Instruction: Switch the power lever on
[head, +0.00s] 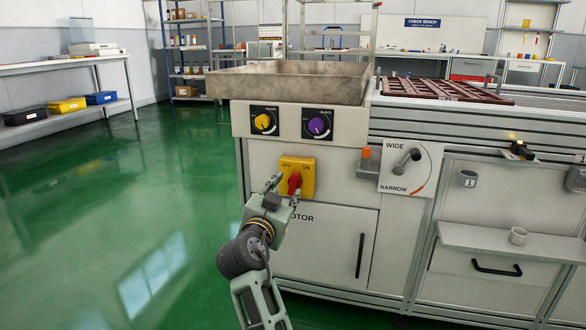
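The power switch is a yellow plate (309,177) marked OFF at left and ON at right, on the front of the grey machine. Its red lever (294,182) sits low on the plate, partly hidden by my gripper. Which mark the lever is set to, I cannot tell. My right gripper (286,188) is just in front of the plate's lower left. Its two fingers are apart, one left of the lever and one close to its lower right. Whether they touch the lever is unclear. My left gripper is not in view.
Above the switch are a yellow knob (263,121) and a purple knob (317,125), under a grey tray (290,84). To the right is a WIDE/NARROW lever (407,160). A cabinet door (330,243) lies below. Green floor (150,190) is clear at left.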

